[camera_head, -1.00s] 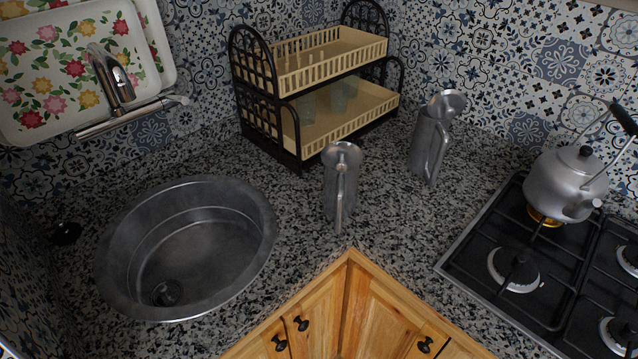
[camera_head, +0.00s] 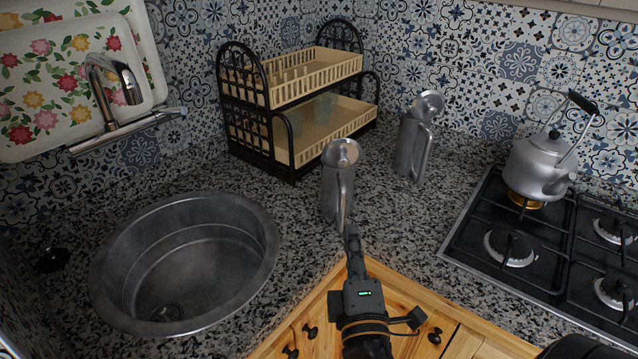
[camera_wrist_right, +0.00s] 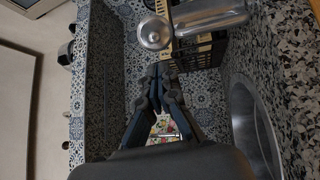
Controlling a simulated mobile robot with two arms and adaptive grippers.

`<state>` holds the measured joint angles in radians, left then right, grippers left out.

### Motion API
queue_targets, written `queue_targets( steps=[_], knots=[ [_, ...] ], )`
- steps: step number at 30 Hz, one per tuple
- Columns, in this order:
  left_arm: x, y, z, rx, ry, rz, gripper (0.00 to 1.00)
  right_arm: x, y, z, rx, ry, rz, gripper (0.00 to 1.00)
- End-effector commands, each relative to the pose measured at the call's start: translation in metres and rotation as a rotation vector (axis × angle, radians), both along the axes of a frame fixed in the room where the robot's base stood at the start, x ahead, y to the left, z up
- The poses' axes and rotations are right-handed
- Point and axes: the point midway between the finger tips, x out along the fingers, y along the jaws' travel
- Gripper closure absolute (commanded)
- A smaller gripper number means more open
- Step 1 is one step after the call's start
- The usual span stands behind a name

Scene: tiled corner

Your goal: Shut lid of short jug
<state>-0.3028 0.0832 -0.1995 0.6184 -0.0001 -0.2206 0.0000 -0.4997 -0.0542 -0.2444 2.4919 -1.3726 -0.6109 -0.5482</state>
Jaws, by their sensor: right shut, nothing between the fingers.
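Two metal jugs stand upright on the counter, each with its round lid tilted up. The nearer jug (camera_head: 331,196) looks like the shorter one; its raised lid (camera_head: 341,152) and handle face me. The farther jug (camera_head: 407,146) stands behind it to the right, with its lid (camera_head: 430,103) raised too. My right gripper (camera_head: 351,232) is shut and empty, just in front of the nearer jug's handle in the head view; I cannot tell whether they touch. In the wrist view the gripper (camera_wrist_right: 162,70) shows near a jug (camera_wrist_right: 212,18) and its lid (camera_wrist_right: 155,33). My left gripper is not in view.
A two-tier dish rack (camera_head: 318,130) stands behind the jugs. A round sink (camera_head: 255,250) is at the left, with a tap (camera_head: 124,85) above it. At the right are a gas hob (camera_head: 470,235) and a kettle (camera_head: 538,165). The granite counter between jugs and hob is clear.

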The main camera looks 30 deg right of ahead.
Motion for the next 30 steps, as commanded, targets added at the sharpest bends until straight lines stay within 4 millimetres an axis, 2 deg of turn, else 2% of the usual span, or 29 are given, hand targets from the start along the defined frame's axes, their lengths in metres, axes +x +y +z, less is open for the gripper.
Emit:
queue_targets(
  steps=[3, 8, 10, 12, 21, 25, 30],
  knots=[
    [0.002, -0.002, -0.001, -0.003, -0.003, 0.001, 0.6, -0.002, -0.005, 0.01, -0.013, -0.017, -0.015, 1.0],
    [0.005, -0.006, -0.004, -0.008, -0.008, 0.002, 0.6, 0.01, -0.011, 0.012, -0.013, -0.021, -0.015, 1.0],
    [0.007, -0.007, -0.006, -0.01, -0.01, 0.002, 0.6, 0.019, -0.015, 0.014, -0.013, -0.022, -0.014, 1.0],
    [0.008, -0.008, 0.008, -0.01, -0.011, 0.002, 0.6, 0.033, -0.021, 0.023, -0.016, -0.018, -0.013, 1.0],
    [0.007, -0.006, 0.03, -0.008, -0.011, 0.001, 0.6, 0.088, -0.05, 0.031, -0.014, -0.015, -0.014, 1.0],
    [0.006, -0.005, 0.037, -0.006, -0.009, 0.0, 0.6, 0.105, -0.058, 0.033, -0.012, -0.014, -0.013, 1.0],
    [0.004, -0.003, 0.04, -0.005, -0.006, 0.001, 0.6, 0.117, -0.064, 0.033, -0.011, -0.013, -0.013, 1.0]
  ],
)
